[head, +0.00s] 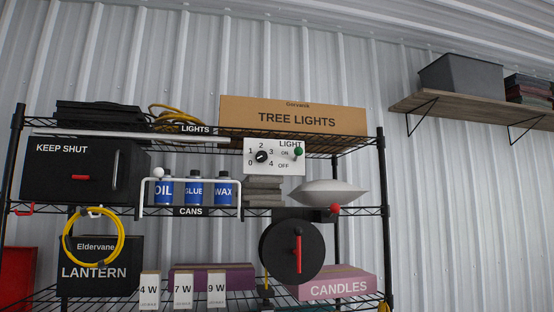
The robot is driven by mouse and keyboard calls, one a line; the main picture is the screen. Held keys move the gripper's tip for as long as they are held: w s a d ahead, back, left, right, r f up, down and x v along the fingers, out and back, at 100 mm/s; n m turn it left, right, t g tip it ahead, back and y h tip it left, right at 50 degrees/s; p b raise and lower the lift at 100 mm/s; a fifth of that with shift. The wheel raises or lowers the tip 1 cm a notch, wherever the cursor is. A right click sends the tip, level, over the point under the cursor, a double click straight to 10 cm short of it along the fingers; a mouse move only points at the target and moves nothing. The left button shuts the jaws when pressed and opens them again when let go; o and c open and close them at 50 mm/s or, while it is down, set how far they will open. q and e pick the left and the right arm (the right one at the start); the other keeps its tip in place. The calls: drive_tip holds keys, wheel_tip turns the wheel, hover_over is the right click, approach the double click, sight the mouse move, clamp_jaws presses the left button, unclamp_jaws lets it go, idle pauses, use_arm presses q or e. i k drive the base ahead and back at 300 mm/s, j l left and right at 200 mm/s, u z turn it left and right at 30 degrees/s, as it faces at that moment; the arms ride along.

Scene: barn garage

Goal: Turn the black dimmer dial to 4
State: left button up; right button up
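The black dimmer dial (261,157) is a small round knob on a white panel (251,144) labelled LIGHT, on the shelving rack. The numbers 0, 1, 2, 3 and 4 run around the dial, with 0 at lower left, 2 at the top and 4 at lower right. The dial has a small white mark, too small here to tell surely which number it points to. A green-knobbed switch (299,152) is on the panel's right, beside the words ON and OFF. Neither of my grippers is in view.
The panel hangs below the TREE LIGHTS box (293,115). Oil, glue and wax cans (194,188) stand to the left behind a white rail (205,181).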

sight(261, 156)
drive_tip(key=i+j, duration=0.15)
drive_tip(key=j, duration=0.2)
drive_tip(key=i+j+z, duration=0.1)
drive_tip(key=j, duration=0.25)
drive_tip(key=i+j, duration=0.15)
drive_tip(key=j, duration=0.2)
drive_tip(key=i+j+z, duration=0.1)
drive_tip(key=j, duration=0.25)
drive_tip(key=i+j, duration=0.1)
drive_tip(key=j, duration=0.25)
